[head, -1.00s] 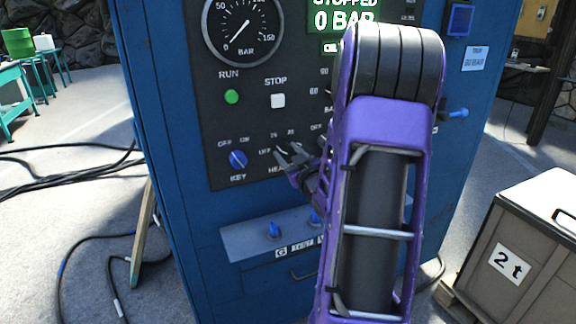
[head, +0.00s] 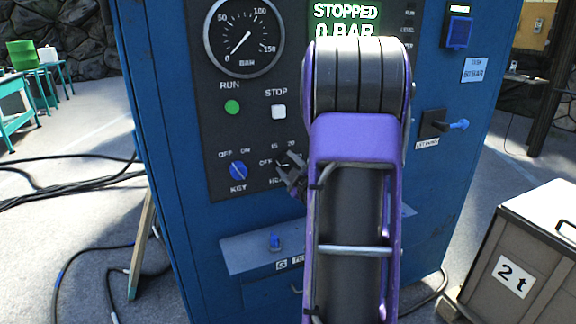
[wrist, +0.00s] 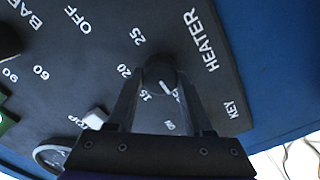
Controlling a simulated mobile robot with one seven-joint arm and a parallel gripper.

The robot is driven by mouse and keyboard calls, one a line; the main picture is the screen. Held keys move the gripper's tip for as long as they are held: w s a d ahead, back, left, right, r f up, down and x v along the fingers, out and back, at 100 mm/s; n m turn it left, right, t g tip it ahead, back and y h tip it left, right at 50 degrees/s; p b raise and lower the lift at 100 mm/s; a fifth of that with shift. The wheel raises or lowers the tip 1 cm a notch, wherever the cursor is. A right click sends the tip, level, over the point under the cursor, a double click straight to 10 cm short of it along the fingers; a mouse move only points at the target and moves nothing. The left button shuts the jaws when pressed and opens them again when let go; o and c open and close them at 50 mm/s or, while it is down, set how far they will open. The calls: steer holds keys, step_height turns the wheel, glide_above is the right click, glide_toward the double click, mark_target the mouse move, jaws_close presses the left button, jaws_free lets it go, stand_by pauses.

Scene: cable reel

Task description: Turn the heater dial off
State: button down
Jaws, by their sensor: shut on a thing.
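The heater dial (wrist: 160,74) is a small dark round knob with a white pointer line, on the dark panel beside the HEATER lettering in the wrist view. The numbers 15, 20 and 25 surround it. The pointer line slants to the lower right, toward a label partly hidden by a finger, which seems to be OFF. My gripper (wrist: 160,85) is shut on the dial, one finger on each side. In the head view my gripper (head: 287,172) is at the panel, right of the blue key switch, and hides most of the dial.
The blue key switch (head: 238,171) is close left of my gripper. Above are the green run button (head: 232,107), white stop button (head: 279,111) and pressure gauge (head: 243,38). A ledge (head: 240,253) with a blue lever juts out below. A lever (head: 456,125) sticks out right.

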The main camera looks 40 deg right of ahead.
stand_by(0.3)
steer(key=shift+c, duration=1.5)
jaws_free()
